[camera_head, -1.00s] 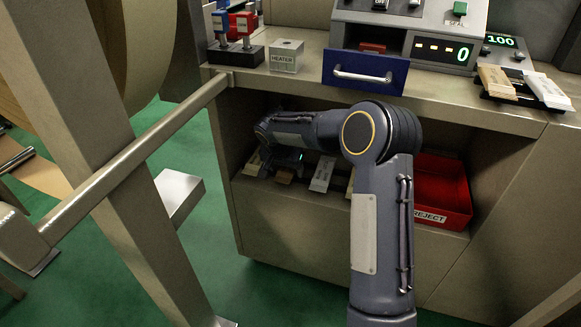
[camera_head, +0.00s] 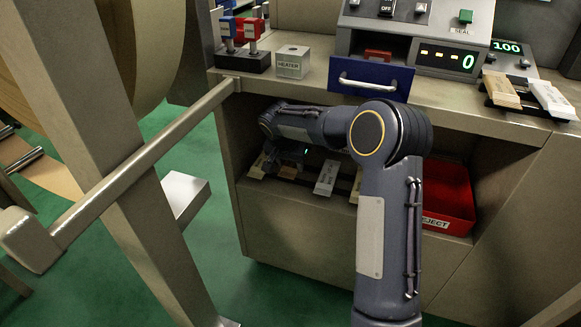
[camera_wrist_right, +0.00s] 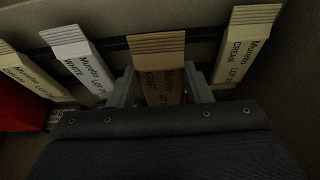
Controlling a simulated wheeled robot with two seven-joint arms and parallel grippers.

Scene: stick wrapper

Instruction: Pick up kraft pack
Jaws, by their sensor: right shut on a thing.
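The kraft pack (camera_wrist_right: 157,52) is brown with a ribbed top edge and stands in the middle of the right wrist view, its printed label partly hidden. My right gripper (camera_wrist_right: 160,92) has one finger on each side of it and is shut on it. In the head view the kraft pack (camera_head: 288,172) shows small in the low shelf space, with my right gripper (camera_head: 287,157) at it, largely dark. I cannot tell how far it is off the shelf. My left gripper is not in view.
A white pack (camera_wrist_right: 75,50) stands left of it, a cream pack (camera_wrist_right: 243,45) right, and another cream pack (camera_wrist_right: 25,70) far left. A red reject bin (camera_head: 447,195) shares the shelf space. The counter (camera_head: 455,112) overhangs my arm; a blue drawer (camera_head: 372,82) sits above.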

